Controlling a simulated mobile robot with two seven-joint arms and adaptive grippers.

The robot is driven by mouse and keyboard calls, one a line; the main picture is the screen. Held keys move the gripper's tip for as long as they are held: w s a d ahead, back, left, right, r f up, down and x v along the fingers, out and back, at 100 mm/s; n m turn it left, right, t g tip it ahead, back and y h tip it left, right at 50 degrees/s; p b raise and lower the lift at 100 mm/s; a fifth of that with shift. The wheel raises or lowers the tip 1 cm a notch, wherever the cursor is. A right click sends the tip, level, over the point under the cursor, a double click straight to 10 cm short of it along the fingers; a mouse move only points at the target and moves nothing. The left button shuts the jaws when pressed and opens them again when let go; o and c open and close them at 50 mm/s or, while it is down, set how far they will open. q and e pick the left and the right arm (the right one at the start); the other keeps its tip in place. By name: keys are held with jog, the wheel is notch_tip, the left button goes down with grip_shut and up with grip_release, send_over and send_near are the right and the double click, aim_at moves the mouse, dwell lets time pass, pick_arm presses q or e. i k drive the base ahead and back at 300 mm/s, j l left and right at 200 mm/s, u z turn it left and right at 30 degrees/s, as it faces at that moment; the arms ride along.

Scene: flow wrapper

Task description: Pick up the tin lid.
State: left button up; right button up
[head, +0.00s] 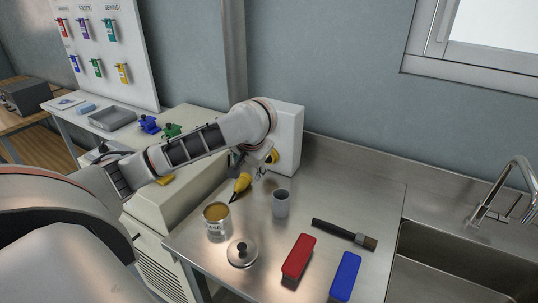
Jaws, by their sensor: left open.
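The tin lid (242,254), a round silver disc with a dark knob, lies flat on the steel worktop near its front left edge. The open tin (217,229), with a label partly reading "EASE" and yellowish-brown contents, stands upright just behind and left of it. My left gripper (254,172) is open, behind the tin and lid and apart from the lid. Yellow parts show at the gripper, one with a dark tip; the picture is too small to show its fingers clearly. Nothing covers the lid. My right gripper is not in view.
A grey cup (281,204) stands behind the lid, close to my left gripper. A red block (298,257), a blue block (345,277) and a dark brush-like tool (345,234) lie to the right. A sink (455,262) is at far right. A white box (288,140) stands behind my arm.

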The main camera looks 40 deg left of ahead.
aim_at(242, 251)
jog(key=k, duration=1)
